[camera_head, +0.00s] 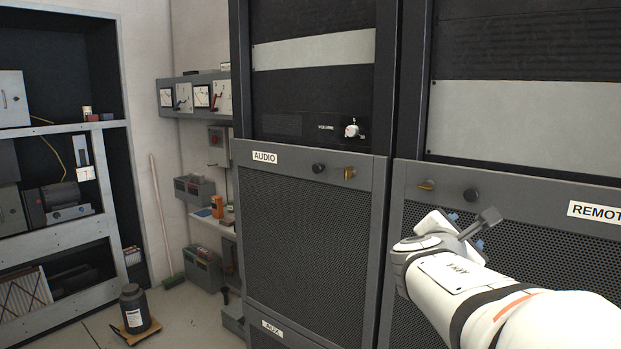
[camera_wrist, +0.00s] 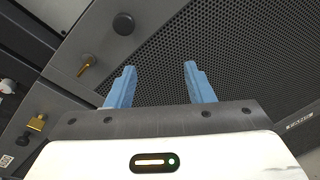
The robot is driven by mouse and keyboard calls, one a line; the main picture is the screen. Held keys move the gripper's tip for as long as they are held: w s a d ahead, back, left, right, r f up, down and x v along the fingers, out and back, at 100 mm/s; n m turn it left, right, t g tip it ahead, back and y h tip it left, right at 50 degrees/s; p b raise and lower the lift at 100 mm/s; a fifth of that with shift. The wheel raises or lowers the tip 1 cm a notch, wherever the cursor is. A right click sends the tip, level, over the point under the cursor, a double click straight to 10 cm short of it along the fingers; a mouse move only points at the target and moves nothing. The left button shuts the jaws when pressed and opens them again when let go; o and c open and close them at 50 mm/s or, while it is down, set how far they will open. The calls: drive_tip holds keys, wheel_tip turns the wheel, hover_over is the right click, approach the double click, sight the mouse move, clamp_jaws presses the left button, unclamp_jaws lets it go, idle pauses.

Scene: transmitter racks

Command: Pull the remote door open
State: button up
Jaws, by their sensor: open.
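The remote door (camera_head: 520,235) is a grey-framed panel with dark mesh at the right, labelled "REMOT", the rest cut off by the picture edge. It looks shut. A round black knob (camera_head: 470,195) and a brass latch (camera_head: 427,184) sit at its upper left. In the wrist view the knob (camera_wrist: 123,23) and the brass latch (camera_wrist: 87,63) are at the upper left. My gripper (camera_wrist: 160,68) is open and empty, its two blue fingers in front of the mesh, below and right of the knob. In the head view my arm covers part of the door.
The audio door (camera_head: 310,245) stands to the left with its own knob (camera_head: 318,168) and brass fitting (camera_head: 349,173). A black jar (camera_head: 134,308) stands on the floor near the left shelving (camera_head: 60,240). Some floor between the shelving and racks is clear.

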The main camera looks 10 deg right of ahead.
sight(470, 196)
drive_tip(key=w+d+r+n, duration=0.1)
drive_tip(key=w+d, duration=0.1)
drive_tip(key=w+d+r+n+t+p, duration=0.1)
drive_tip(key=w+d+r, duration=0.1)
drive_tip(key=w+d+r+n+t+p, duration=0.1)
drive_tip(key=w+d+n, duration=0.1)
drive_tip(key=w, duration=0.1)
drive_tip(key=shift+d+r+h, duration=0.3)
drive_tip(key=shift+d, duration=0.1)
drive_tip(key=shift+s, duration=0.1)
clamp_jaws()
idle(0.4)
